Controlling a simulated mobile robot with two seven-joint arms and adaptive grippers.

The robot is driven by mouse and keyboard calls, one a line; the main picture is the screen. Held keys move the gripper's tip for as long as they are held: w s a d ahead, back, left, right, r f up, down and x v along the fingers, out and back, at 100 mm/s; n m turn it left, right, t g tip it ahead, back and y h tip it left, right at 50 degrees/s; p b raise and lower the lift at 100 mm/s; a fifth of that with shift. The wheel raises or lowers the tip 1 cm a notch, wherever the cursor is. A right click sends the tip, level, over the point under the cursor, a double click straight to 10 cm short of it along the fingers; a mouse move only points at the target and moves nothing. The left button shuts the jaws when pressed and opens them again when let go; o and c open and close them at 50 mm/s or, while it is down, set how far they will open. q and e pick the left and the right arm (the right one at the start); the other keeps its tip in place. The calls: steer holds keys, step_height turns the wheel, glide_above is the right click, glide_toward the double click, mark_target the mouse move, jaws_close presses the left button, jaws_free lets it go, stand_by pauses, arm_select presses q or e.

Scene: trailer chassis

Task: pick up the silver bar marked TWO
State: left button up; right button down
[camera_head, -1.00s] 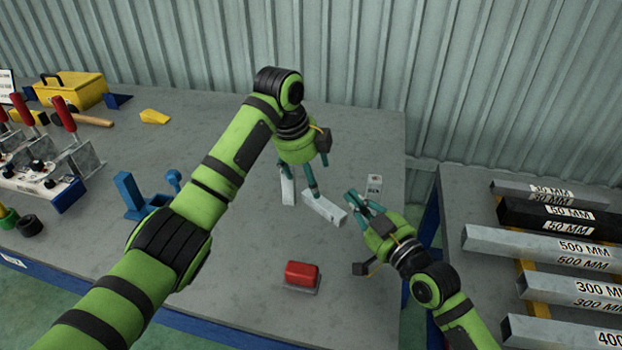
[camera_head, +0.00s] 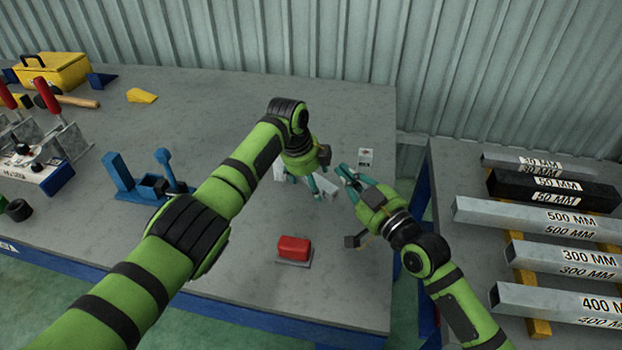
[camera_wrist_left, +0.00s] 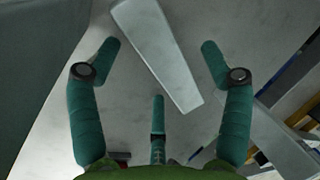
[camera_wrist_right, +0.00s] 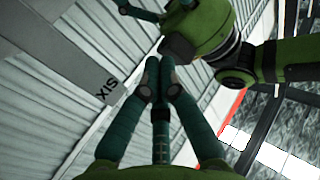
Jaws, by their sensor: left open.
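In the head view my left gripper (camera_head: 306,184) hangs just over two plain silver bars. One silver bar (camera_head: 326,195) shows to its right; the other is mostly hidden behind the gripper. No marking is readable on either, so I cannot tell which is TWO. A third bar (camera_head: 365,158), marked SIX, stands farther back; it also shows in the right wrist view (camera_wrist_right: 98,88). My right gripper (camera_wrist_right: 160,73) is shut and empty beside the bars.
A red block on a plate (camera_head: 294,248) lies nearer the front. A blue fixture (camera_head: 140,183) stands left of the bars, partly behind my left arm. A rack at right holds long labelled bars (camera_head: 540,218). The grey table (camera_head: 230,110) is clear behind my left arm.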

arm_select(q)
steer(key=c, duration=1.5)
steer(key=shift+s, duration=0.1)
steer(key=shift+f, duration=0.1)
arm_select(e)
steer(key=shift+r, duration=0.65)
steer(key=shift+s, duration=0.15)
